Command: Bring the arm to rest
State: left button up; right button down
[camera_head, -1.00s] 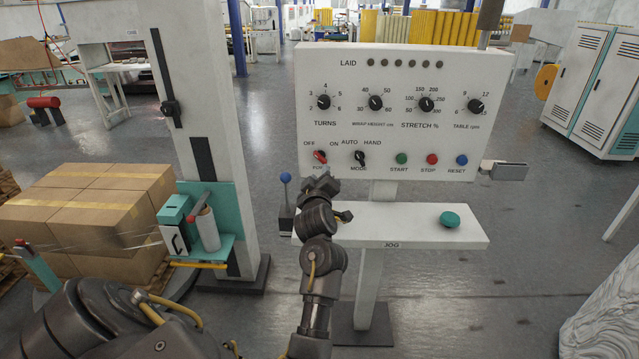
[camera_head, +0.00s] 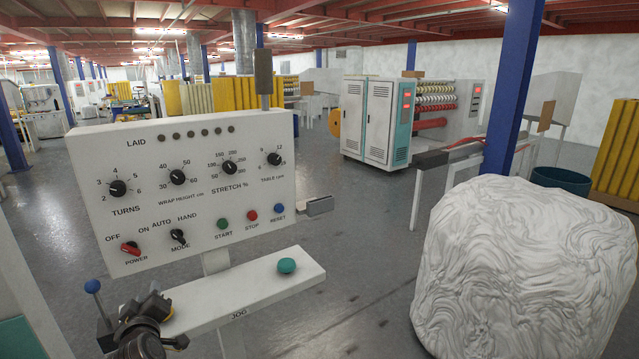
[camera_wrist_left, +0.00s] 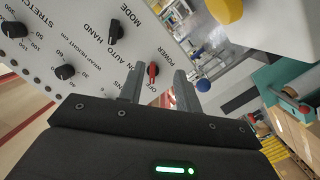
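The white control panel (camera_head: 190,185) stands at the left in the head view, with dials, a red power switch (camera_head: 131,248), a black mode switch (camera_head: 178,237) and green, red and blue buttons. My left gripper (camera_head: 155,292) is in front of the panel, below the power switch and above the left end of the jog shelf (camera_head: 245,295). In the left wrist view its two fingers (camera_wrist_left: 161,88) stand apart with nothing held between them. The red power switch (camera_wrist_left: 152,73) shows beyond the fingertips. My right gripper is out of view.
A blue-topped lever (camera_head: 93,287) is close to the left of my left gripper. A green jog button (camera_head: 287,265) sits on the shelf. A large white wrapped bundle (camera_head: 520,265) stands at the right. Open floor lies between it and the panel.

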pick_arm(q)
jog(key=s+d+f+m+g+h, duration=0.4)
jog(key=s+d+f+m+h, duration=0.2)
jog(key=s+d+f+m, duration=0.5)
jog(key=s+d+f+m+g+h, duration=0.15)
jog(key=s+f, duration=0.25)
jog(key=s, duration=0.4)
jog(key=s+d+f+m+g, duration=0.1)
jog(key=s+d+f+g, duration=0.25)
jog(key=s, duration=0.35)
jog(key=s+d+f+m+g+h, duration=0.15)
jog(key=s+f, duration=0.25)
jog(key=s, duration=0.4)
notch_tip(320, 180, down, 26)
jog(key=s+r+g, duration=0.1)
jog(key=g, duration=0.1)
jog(key=s+a+f+g, duration=0.1)
jog(key=s+a+f, duration=0.1)
jog(key=s+f, duration=1.4)
jog(key=shift+s+a+f+y, duration=0.15)
jog(key=shift+s+f+y, duration=0.25)
jog(key=shift+f, duration=0.1)
